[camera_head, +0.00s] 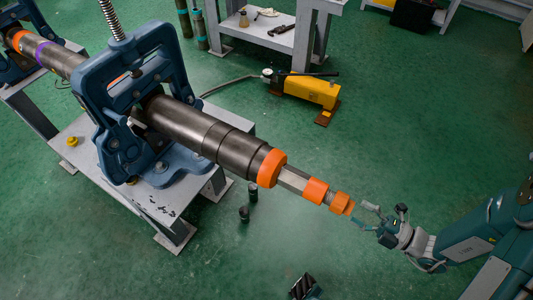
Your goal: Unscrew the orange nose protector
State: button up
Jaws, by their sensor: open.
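A dark metal pipe (205,127) is held in a blue vise and slants down to the right. Near its end is a wide orange collar (270,167), then a narrower grey metal shaft (292,180). Farther along sits an orange ring (315,190), and at the tip an orange nose piece (341,203). I cannot tell for sure which orange part is the nose protector; the tip piece looks most like it. My gripper (366,216) is open, just right of the tip piece, its fingers pointing at it. Whether a finger touches it is too small to tell.
The blue vise (115,110) stands on a grey metal table (150,205). A yellow pump (312,90) lies on the green floor with a hose toward the vise. A workbench (275,40) with tools is at the back.

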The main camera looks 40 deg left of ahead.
jog(key=m, duration=0.7)
dwell(0.3)
jog(key=shift+s+a, duration=0.15)
jog(key=shift+a, duration=0.4)
jog(key=shift+s+a, duration=0.15)
jog(key=shift+a, duration=0.4)
